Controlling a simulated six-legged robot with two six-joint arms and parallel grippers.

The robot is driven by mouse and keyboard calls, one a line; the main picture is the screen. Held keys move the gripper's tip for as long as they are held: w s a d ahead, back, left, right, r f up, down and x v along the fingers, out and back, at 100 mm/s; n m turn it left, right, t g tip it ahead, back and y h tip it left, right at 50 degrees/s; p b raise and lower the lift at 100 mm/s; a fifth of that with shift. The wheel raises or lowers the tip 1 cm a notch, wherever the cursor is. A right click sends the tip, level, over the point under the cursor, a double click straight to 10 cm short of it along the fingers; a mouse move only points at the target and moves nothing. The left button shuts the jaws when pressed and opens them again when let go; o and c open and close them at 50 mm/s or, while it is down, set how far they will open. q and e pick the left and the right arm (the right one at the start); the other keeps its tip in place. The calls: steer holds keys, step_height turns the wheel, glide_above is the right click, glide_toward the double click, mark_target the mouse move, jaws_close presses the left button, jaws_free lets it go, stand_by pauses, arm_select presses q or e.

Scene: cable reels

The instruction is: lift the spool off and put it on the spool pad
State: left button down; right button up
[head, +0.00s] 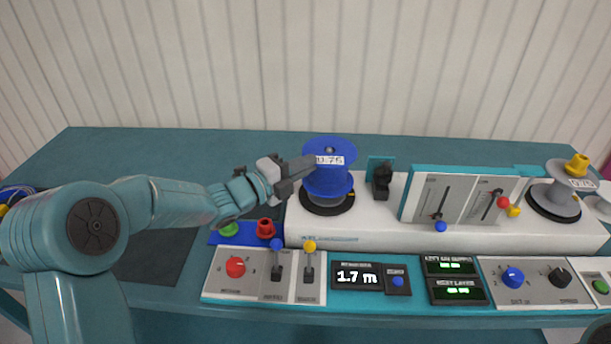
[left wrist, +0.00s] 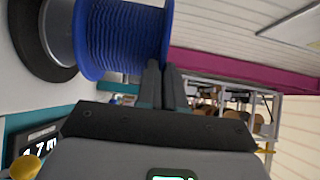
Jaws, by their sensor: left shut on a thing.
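The blue spool (head: 329,174), with a white "0.75" label, stands upright over the black disc (head: 327,204) on the left end of the white machine. In the left wrist view the spool (left wrist: 122,38) shows side-on with blue windings, and a grey hub (left wrist: 60,30) lies between it and the disc. My left gripper (head: 304,166) reaches in from the left, its fingers shut on the upper flange's near-left edge. The fingers (left wrist: 163,85) also show at that flange in the wrist view. A dark flat mat (head: 160,258) lies left of the machine; I cannot tell if it is the spool pad. My right gripper is not in view.
A black clamp (head: 382,180) stands right of the spool. A control panel with levers (head: 277,262) runs along the front. The table's back left is clear.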

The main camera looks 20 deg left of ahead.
arm_select(q)
step_height(320, 180, up, 17)
steer(key=p, duration=0.2)
steer(key=shift+f, duration=0.2)
stand_by(2.0)
